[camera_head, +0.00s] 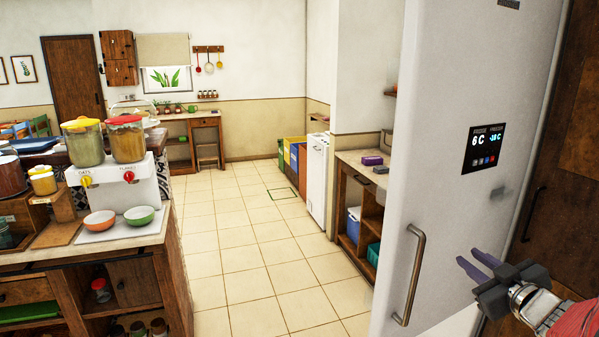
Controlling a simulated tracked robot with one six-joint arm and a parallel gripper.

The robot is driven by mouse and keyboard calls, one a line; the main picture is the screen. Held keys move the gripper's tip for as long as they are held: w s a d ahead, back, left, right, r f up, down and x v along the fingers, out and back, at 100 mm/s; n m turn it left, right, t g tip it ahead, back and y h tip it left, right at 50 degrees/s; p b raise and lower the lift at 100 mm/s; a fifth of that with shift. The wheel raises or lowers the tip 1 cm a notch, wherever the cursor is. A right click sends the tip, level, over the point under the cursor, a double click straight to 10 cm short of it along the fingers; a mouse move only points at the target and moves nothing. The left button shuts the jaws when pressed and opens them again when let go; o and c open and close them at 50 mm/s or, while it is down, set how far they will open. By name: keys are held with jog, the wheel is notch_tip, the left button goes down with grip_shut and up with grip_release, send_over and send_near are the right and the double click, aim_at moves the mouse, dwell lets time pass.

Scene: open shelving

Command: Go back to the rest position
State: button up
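My gripper (475,266) is at the lower right of the view, at the end of my arm. It has purple fingers with a gap between their tips, and nothing shows between them. It is in front of the white fridge (450,100), to the right of the fridge's metal door handle (410,275). I cannot tell whether the fingers touch the fridge door.
A wooden counter (90,255) stands at the left with a dispenser, jars and two bowls. The tiled floor (245,240) is clear through the middle. Coloured bins (292,160) and a shelf unit (350,205) line the right. Dark wooden panelling (555,170) stands right of the fridge.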

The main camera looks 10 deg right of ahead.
jog(key=s+a+r+m+g+h, duration=0.15)
jog(key=a+m+g+h, duration=0.25)
jog(key=a, duration=0.5)
jog(key=s+a+f+g+y, duration=0.3)
jog(key=s+a, duration=0.5)
jog(key=a, duration=0.3)
jog(key=s+a+f+g+y, duration=0.2)
jog(key=s+a, duration=0.5)
jog(key=a, duration=0.5)
notch_tip(320, 180, down, 2)
jog(key=shift+s+f+g+y, duration=0.15)
jog(key=shift+s+g+y, duration=0.25)
jog(key=shift+y, duration=0.1)
